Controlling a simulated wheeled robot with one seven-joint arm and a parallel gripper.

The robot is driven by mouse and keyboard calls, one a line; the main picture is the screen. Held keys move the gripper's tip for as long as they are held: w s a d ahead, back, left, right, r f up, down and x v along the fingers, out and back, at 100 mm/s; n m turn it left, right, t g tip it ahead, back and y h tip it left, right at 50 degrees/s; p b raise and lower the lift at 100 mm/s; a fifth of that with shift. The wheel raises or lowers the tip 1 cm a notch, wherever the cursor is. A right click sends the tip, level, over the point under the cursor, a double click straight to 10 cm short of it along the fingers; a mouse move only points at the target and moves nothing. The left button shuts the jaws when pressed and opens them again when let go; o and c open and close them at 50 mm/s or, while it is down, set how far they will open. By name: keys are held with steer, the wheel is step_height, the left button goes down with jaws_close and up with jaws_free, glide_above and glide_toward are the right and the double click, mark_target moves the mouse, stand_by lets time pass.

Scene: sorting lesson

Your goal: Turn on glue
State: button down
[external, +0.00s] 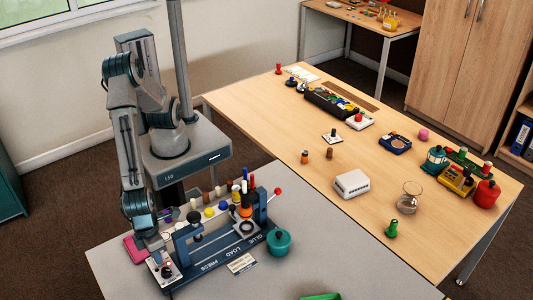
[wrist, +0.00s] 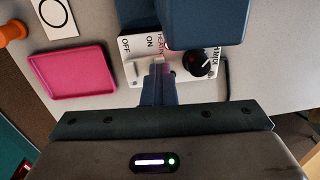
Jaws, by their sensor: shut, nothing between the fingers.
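The blue bench device (external: 215,250) carries the words GLUE, LOAD and PRESS along its front. A white control panel (external: 166,272) sits at its left end. In the wrist view the panel (wrist: 133,72) shows OFF and ON marks and a round black knob (wrist: 197,64). My gripper (wrist: 157,66) is shut and empty, with its fingertips over the panel near the ON mark and left of the knob. The fingers cover whatever control lies under them, so I cannot tell its position or whether they touch it. In the external view my gripper is low beside the panel.
A pink tray (wrist: 75,72) lies left of the panel, with a white card (wrist: 54,18) and an orange piece (wrist: 12,32) behind it. A teal pot (external: 279,242) stands right of the device. Several small pegs and bottles stand behind it. The grey table's front right is mostly clear.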

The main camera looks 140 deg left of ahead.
steer(key=shift+s+r, duration=0.2)
steer(key=shift+s, duration=0.55)
step_height(320, 180, up, 14)
steer(key=w+p, duration=0.2)
steer(key=shift+f, duration=0.1)
stand_by(0.4)
